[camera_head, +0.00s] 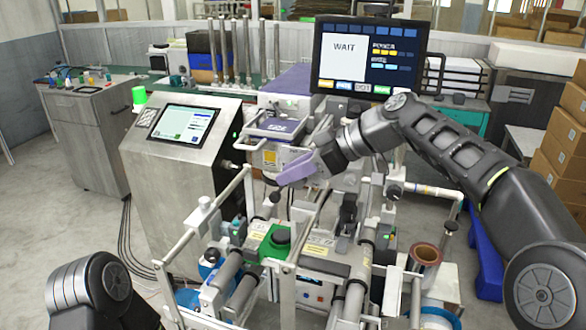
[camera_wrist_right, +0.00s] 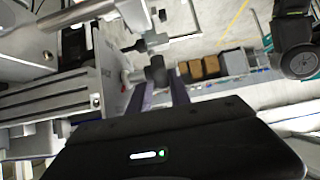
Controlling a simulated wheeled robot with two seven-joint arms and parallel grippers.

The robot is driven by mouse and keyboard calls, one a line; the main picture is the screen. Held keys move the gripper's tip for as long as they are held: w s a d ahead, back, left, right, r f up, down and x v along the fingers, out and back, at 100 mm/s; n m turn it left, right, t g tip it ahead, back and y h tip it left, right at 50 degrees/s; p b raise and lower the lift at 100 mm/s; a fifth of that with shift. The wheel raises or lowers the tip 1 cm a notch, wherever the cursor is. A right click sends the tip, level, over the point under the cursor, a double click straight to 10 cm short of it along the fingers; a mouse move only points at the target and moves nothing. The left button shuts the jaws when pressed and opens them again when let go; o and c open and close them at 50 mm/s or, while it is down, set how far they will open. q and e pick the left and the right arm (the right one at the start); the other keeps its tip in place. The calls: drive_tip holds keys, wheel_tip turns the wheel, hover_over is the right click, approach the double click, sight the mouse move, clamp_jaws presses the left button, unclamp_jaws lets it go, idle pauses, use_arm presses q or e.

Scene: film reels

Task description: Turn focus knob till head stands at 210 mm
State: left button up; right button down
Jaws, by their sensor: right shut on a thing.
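My right gripper (camera_head: 279,181), with purple fingers, reaches in from the right to the front of the machine's grey head unit (camera_head: 270,155). In the right wrist view its two fingers (camera_wrist_right: 158,88) are shut on a small dark knob (camera_wrist_right: 155,70), which I take to be the focus knob. The fingers mostly hide this knob in the head view. No millimetre scale can be read in either view, so the head's height cannot be told. My left arm shows only as a dark link at the bottom left; its gripper is out of view.
A monitor (camera_head: 366,58) reading WAIT stands behind my right forearm. A steel cabinet with a touchscreen (camera_head: 183,125) and a green lamp (camera_head: 139,95) stands left. Rollers, frame bars and a green block (camera_head: 275,243) crowd the space below the gripper. Cardboard boxes (camera_head: 566,150) are stacked right.

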drive_tip(key=c, duration=1.7)
unclamp_jaws()
drive_tip(key=shift+s+a+r, duration=0.25)
drive_tip(key=shift+a+r, duration=0.05)
drive_tip(key=shift+r, duration=0.1)
drive_tip(key=o, duration=0.3)
drive_tip(key=shift+s+r, duration=0.1)
drive_tip(key=shift+s, duration=0.1)
drive_tip(key=shift+w+d+f, duration=0.2)
drive_tip(key=shift+b+v, duration=0.6)
drive_tip(key=shift+v, duration=3.3)
